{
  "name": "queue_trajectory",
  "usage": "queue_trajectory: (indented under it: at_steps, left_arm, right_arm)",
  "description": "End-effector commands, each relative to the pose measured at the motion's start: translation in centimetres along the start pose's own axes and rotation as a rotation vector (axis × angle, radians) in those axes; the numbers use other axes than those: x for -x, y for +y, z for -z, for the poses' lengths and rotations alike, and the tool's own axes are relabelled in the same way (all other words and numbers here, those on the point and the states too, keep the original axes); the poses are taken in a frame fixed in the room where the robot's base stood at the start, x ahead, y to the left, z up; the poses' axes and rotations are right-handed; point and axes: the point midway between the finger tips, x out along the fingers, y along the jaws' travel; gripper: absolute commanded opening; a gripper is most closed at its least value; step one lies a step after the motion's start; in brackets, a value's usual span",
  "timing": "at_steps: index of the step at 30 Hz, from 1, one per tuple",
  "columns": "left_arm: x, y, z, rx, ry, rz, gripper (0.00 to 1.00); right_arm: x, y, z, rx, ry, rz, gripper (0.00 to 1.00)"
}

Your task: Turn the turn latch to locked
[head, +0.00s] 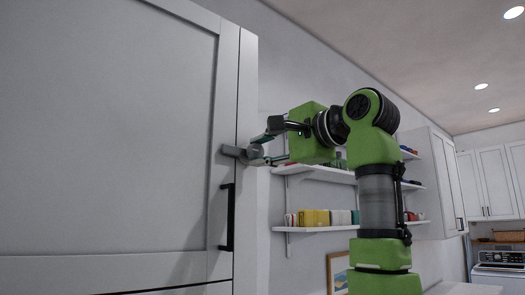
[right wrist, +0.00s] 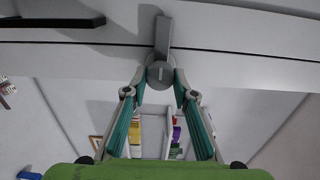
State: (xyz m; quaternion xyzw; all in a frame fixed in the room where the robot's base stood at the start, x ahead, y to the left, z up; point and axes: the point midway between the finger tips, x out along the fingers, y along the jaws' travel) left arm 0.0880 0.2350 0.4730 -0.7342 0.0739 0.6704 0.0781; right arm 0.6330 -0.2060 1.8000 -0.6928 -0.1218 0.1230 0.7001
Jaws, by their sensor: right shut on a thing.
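The grey turn latch (head: 233,151) sits at the edge of the tall white cabinet door (head: 120,130), above its black handle. Its flat bar points left across the door in the head view. In the right wrist view the turn latch (right wrist: 162,36) shows its bar pointing up from a round hub. My right gripper (head: 261,151) has its fingers on either side of the hub and is shut on it. In the right wrist view the right gripper (right wrist: 160,80) has its two fingertips against the hub's sides. The left gripper is not in view.
A black bar handle (head: 227,218) stands out from the door just below the latch. Behind my right arm, white wall shelves (head: 318,229) hold several coloured items. White cabinets (head: 490,180) and an appliance (head: 497,270) are at the far right.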

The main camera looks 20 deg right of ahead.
Motion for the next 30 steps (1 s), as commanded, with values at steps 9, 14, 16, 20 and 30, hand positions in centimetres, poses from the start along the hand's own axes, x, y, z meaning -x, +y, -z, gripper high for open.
queue_trajectory:
  at_steps: [9, 14, 16, 20, 30]
  left_arm:
    - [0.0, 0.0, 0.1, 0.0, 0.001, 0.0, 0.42]
    - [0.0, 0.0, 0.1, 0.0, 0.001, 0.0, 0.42]
    - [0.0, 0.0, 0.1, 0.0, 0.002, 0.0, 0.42]
    - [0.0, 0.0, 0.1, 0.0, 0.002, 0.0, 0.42]
    - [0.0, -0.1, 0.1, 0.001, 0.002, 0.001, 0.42]
  right_arm:
    - [0.0, 0.0, 0.1, -0.007, 0.0, -0.001, 0.0]
    - [0.0, 0.0, 0.1, -0.007, 0.0, -0.001, 0.42]
    - [0.0, 0.0, 0.1, -0.006, 0.0, -0.001, 0.42]
    - [0.0, 0.0, 0.1, -0.006, 0.0, -0.001, 0.42]
    - [2.4, -0.1, 0.1, -0.005, 0.001, 0.004, 0.42]
